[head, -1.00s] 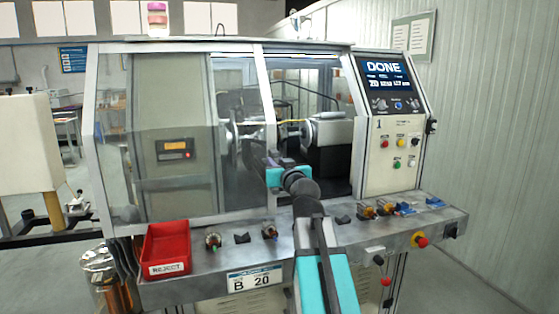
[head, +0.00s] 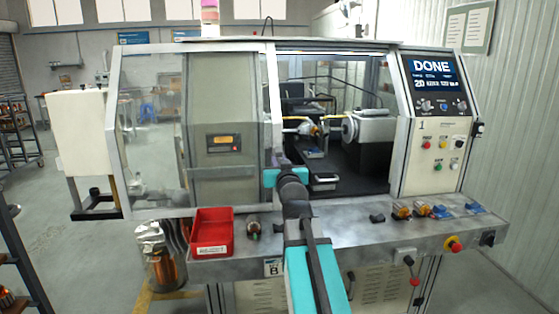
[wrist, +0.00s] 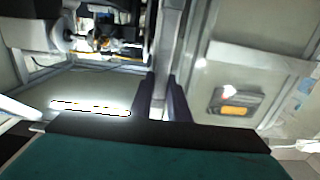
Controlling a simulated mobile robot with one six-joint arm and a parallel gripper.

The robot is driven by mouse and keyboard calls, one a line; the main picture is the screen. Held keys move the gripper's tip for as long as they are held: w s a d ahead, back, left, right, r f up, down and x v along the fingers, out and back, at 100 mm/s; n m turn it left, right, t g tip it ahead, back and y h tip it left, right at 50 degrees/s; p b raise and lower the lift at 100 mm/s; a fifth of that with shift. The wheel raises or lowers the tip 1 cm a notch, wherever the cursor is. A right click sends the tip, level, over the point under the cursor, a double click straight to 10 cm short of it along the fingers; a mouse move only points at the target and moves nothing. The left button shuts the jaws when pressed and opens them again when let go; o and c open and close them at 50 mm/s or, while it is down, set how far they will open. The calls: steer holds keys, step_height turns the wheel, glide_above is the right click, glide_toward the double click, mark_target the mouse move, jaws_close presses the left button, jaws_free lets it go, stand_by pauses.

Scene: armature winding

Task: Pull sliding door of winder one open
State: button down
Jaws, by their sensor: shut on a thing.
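My gripper (head: 281,165) is at the door's right edge, low down. In the wrist view my two dark fingers (wrist: 165,100) are shut around the door's vertical handle bar (wrist: 168,55). The exact contact is partly hidden by the fingers.
A front shelf (head: 345,233) runs below the door and under my arm. It bears a red reject bin (head: 212,232) at left and several small armatures and blue parts (head: 441,211) at right. A red stop button (head: 454,245) sits on its front. Floor at left is open.

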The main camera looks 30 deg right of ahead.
steer(key=shift+d+r, duration=0.1)
steer(key=shift+r, duration=0.05)
steer(key=c, duration=2.1)
jaws_free()
steer(key=o, duration=0.4)
steer(key=shift+w+d, duration=0.1)
steer(key=shift+d, duration=0.05)
steer(key=b+v, duration=0.1)
steer(key=v, duration=0.1)
steer(key=b+v, duration=0.4)
steer(key=shift+f, duration=0.25)
